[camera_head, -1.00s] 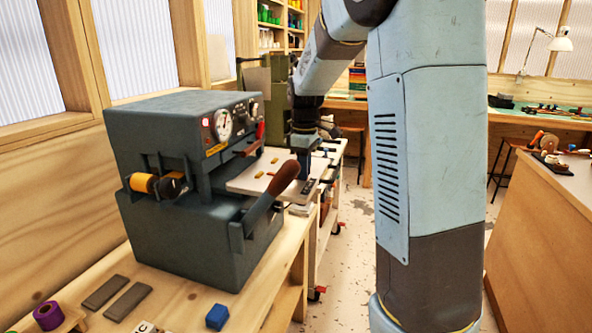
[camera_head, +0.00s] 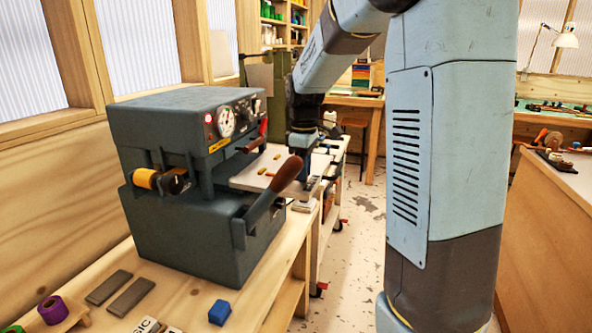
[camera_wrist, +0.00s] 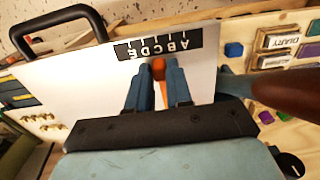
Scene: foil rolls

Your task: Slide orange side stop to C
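The orange side stop (camera_wrist: 158,69) shows in the wrist view at the near edge of a black scale strip (camera_wrist: 160,43) lettered A to E. The letters appear upside down, with A at the right. The stop's head lies about level with C; its exact alignment with the tick is hard to tell. My gripper (camera_wrist: 158,75) has its two blue fingertips on either side of the stop's head, seemingly touching it. The strip lies on a white plate (camera_wrist: 85,80). In the head view my gripper (camera_head: 304,178) is low over the plate of the grey press (camera_head: 185,235), fingertips hidden.
The press's lever with a brown handle (camera_head: 287,176) stands close beside my gripper. Grey bars (camera_head: 131,297), a blue block (camera_head: 219,312) and a purple roll (camera_head: 53,309) lie on the wooden bench in front. Small yellow pieces (camera_wrist: 45,118) are on the plate.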

